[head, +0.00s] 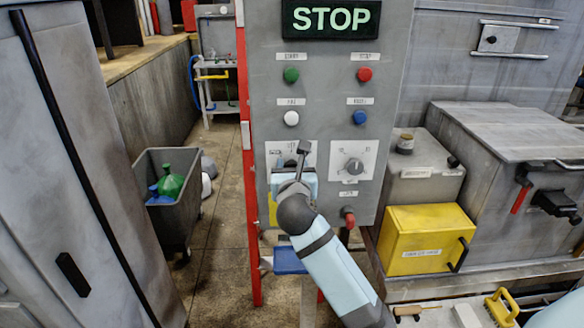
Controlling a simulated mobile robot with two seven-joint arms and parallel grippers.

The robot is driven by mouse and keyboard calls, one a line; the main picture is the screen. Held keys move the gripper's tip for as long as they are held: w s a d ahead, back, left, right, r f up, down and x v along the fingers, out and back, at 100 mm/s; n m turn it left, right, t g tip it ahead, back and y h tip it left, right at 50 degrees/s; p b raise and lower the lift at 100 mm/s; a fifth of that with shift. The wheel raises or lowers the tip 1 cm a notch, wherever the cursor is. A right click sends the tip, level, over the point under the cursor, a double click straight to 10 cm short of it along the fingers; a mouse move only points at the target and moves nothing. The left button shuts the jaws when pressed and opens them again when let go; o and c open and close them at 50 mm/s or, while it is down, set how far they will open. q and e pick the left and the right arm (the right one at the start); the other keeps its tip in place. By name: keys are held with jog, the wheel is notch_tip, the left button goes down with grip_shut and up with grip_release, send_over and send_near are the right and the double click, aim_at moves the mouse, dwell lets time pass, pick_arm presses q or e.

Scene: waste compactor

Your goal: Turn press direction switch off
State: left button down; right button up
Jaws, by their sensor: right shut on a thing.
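A grey control panel (325,95) stands upright in front of me. Low on it are two white switch plates side by side. The right plate carries a round rotary knob (354,166). The left plate (272,150) is mostly covered by my right gripper (302,152), whose arm comes up from the bottom right. The gripper is shut at the left plate, on a switch that its fingers and wrist hide. The switch's angle cannot be seen, and the plate lettering is too small to read. My left gripper is not in view.
Above the plates are green (291,75), red (364,74), white (291,118) and blue (359,117) buttons under a STOP display (330,18). A red knob (348,216) is below. A yellow box (427,240) stands right; a grey bin (168,212) stands left on open floor.

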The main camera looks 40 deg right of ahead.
jog(key=shift+r+n+p, duration=0.2)
jog(key=shift+n+p, duration=0.7)
jog(key=shift+p, duration=0.4)
jog(key=shift+f+n+p, duration=0.1)
jog(key=shift+n+p, duration=0.5)
jog(key=shift+n, duration=0.2)
jog(key=n, duration=0.3)
jog(key=shift+f, duration=0.15)
jog(key=shift+a+n, duration=0.1)
jog(key=shift+n, duration=0.8)
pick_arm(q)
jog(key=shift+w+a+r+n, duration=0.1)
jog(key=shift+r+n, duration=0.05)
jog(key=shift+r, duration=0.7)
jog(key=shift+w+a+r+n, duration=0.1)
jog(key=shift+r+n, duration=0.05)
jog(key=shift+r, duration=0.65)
pick_arm(e)
jog(key=shift+n, duration=0.8)
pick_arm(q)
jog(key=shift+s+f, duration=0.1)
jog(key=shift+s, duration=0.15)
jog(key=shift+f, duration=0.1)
pick_arm(e)
jog(key=o, duration=0.9)
